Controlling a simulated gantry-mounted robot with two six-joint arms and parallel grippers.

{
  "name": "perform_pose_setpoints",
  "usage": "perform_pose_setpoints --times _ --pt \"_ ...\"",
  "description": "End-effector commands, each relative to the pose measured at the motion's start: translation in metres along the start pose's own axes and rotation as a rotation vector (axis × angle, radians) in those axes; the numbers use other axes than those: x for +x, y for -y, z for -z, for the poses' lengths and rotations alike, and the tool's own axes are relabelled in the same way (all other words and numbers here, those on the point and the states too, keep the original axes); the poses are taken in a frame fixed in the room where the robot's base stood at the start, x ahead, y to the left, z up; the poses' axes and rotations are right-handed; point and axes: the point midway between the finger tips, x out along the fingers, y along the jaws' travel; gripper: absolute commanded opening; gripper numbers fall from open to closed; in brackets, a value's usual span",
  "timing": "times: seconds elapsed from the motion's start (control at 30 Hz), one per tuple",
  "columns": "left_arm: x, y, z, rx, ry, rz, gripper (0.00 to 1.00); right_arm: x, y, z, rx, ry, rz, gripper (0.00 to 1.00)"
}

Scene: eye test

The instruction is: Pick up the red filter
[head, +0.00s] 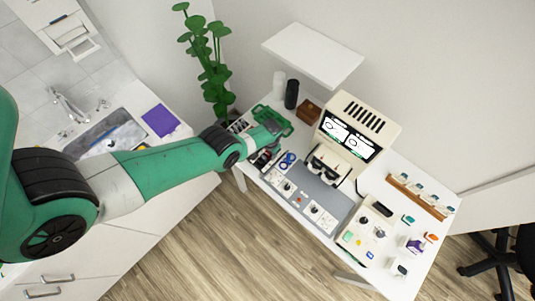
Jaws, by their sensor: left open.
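My left arm reaches in from the left, and its left gripper (264,158) is over the left end of the white table, open. It is just left of the grey mat's items, and its fingers are small and dark here. A small red spot (299,200) lies on the grey mat (325,196), right of and below the gripper. A small orange-red piece (431,237) lies at the table's right side, far from the gripper. I cannot tell which of these, if either, is the red filter. My right gripper is not in view.
A cream eye-test machine (374,112) with a lit screen stands behind the mat. A cream panel (365,245) with knobs and a wooden rack (418,197) are to the right. A black cylinder (291,94) and a plant (211,70) stand behind the gripper. A sink counter (185,131) is left.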

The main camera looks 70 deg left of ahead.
Motion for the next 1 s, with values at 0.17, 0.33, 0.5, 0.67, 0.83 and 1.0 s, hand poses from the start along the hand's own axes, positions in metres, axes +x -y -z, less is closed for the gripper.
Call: perform_pose_setpoints --times 0.17,0.33,0.5,0.67,0.83,1.0 --pt "-0.0024 0.0004 0.0006 0.000 -0.001 0.000 0.61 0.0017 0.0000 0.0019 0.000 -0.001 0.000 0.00" --pt "-0.0024 0.0003 0.0005 0.000 -0.001 0.000 0.31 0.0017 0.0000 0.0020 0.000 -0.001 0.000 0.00" --pt "-0.0023 0.0003 0.0005 0.000 -0.001 0.000 0.00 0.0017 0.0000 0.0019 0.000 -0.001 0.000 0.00" --pt "-0.0022 0.0004 0.0004 0.000 -0.001 0.000 0.00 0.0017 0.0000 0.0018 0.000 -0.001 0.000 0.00" --pt "-0.0026 0.0004 0.0004 0.000 -0.001 0.000 0.00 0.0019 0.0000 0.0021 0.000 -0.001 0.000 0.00" --pt "-0.0111 0.0017 0.0013 0.000 -0.001 0.001 0.00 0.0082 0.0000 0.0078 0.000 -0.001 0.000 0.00"
